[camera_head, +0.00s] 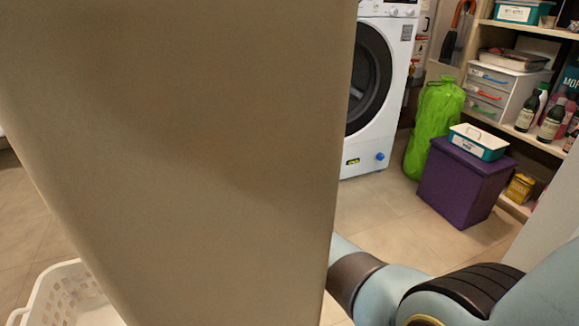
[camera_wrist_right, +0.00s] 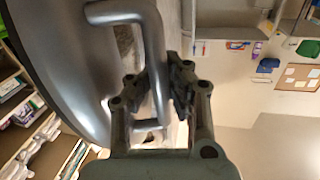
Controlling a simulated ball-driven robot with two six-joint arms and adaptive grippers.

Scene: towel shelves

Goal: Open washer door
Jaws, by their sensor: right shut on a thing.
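A white washer (camera_head: 382,95) with a dark round door (camera_head: 367,80) stands at the back in the head view, its left part hidden by a large beige panel. In the right wrist view, a grey curved door-like piece (camera_wrist_right: 75,75) with a grey bent handle (camera_wrist_right: 118,12) fills the left side. My right gripper (camera_wrist_right: 162,82) is shut around the bar of this handle. I cannot tell from the head view where this handle sits, since the right gripper is hidden there. My left gripper is in neither view.
The beige panel (camera_head: 180,150) blocks much of the head view. A white basket (camera_head: 52,290) is at lower left. A purple box (camera_head: 460,185), green bag (camera_head: 433,125) and stocked shelves (camera_head: 545,145) stand right. Floor before the washer (camera_head: 385,215) is clear.

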